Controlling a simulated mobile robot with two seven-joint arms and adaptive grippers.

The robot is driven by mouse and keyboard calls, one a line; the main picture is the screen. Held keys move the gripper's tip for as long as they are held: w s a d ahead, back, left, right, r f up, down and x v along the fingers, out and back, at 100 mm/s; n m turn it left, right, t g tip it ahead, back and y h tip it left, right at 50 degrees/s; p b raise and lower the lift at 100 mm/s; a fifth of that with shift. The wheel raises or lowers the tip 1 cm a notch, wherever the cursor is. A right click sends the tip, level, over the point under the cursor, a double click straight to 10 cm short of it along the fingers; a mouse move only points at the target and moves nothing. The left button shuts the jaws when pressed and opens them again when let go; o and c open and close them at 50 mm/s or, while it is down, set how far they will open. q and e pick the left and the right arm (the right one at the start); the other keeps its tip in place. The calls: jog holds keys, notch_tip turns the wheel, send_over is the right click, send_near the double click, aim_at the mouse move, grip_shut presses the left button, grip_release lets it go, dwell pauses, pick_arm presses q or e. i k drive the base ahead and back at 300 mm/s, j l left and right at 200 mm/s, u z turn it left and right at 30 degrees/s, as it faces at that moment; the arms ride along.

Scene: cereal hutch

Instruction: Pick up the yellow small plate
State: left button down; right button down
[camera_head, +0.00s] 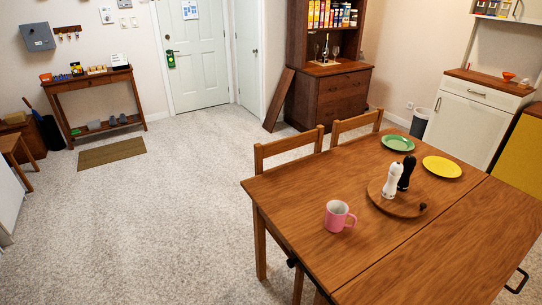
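The yellow small plate (442,167) lies flat on the wooden dining table (310,190), toward its far right edge. It is empty and fully in view. A green plate (398,143) lies to its left and a little farther back. Neither of my grippers is in view, and nothing is touching the yellow plate.
A round wooden board (398,208) with a white shaker (392,182) and a black shaker (406,173) stands just in front of the plates. A pink mug (338,216) stands nearer. Chairs (288,148) line the table's far left side. The carpet (170,225) at left is clear.

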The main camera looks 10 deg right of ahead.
aim_at(442, 167)
jog(key=l+z, duration=0.1)
jog(key=z, duration=0.35)
jog(key=i+l+z, duration=0.1)
jog(key=z, duration=0.3)
